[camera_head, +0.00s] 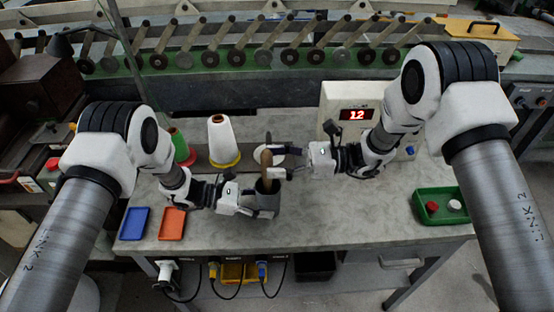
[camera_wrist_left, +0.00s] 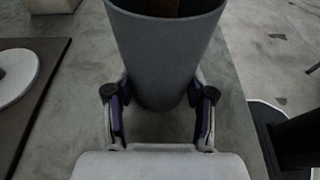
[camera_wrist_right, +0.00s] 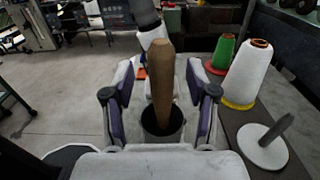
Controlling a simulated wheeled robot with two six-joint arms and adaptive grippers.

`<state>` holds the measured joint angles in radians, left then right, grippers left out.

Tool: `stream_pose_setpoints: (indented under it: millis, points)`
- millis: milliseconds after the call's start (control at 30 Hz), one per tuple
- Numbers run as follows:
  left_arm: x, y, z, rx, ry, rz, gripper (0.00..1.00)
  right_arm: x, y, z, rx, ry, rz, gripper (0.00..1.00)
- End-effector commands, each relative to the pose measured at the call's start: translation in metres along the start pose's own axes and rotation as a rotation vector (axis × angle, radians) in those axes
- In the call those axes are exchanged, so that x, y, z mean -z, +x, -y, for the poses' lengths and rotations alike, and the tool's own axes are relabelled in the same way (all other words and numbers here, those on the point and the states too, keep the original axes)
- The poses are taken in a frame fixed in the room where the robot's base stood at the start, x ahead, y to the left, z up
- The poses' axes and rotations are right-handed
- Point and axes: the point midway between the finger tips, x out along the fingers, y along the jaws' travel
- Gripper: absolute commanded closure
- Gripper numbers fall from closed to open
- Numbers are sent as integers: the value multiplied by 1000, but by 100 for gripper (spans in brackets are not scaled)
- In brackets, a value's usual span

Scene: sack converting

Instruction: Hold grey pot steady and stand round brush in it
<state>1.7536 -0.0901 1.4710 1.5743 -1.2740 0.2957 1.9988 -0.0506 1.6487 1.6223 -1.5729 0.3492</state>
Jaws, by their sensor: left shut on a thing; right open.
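The grey pot (camera_head: 268,196) stands upright on the table, and its grey wall fills the top of the left wrist view (camera_wrist_left: 165,60). My left gripper (camera_head: 250,203) is shut on the pot, with one finger on each side of its wall. The round brush (camera_head: 266,163) stands in the pot with its wooden handle up; in the right wrist view the handle (camera_wrist_right: 160,85) rises from the pot's dark mouth. The brush's lower end is hidden inside the pot. My right gripper (camera_head: 280,161) is open, its fingers on either side of the handle and apart from it.
A white thread cone (camera_head: 222,140) and a green one (camera_head: 179,145) stand behind left. A blue tray (camera_head: 134,224) and an orange tray (camera_head: 172,223) lie at left. A display box (camera_head: 340,100) stands behind right. A green tray (camera_head: 430,218) holds caps at right.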

Motion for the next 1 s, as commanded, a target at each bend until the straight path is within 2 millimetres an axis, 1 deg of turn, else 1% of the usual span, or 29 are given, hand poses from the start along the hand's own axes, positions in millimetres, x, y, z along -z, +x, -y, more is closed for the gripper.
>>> stream_pose_setpoints:
  millis: [67, 167, 267, 400, 500, 600, 700, 1000]
  points:
    - [0, 0, 0, 0, 0, 0, 66, 0, -3, 0, 1, 0, 0, 43]
    - [0, 0, 0, 0, 1, 0, 66, 0, -16, 1, 4, 0, 1, 43]
    - [0, 0, 0, 0, 1, 0, 66, 0, -38, 1, 6, 0, 2, 43]
    - [0, 0, 0, 0, 0, 0, 66, 0, -76, 1, 6, -1, 2, 43]
    - [0, 0, 0, 0, 0, 0, 66, 0, -98, 1, 5, -1, 2, 43]
    - [0, 0, 0, 0, 0, 0, 66, 0, -113, 1, 3, 0, 1, 43]
    - [0, 0, 0, 0, 0, 0, 66, 0, -120, 1, 1, 0, 0, 43]
    - [0, 0, 0, 0, 0, 0, 66, 0, -120, 0, 0, 0, 0, 43]
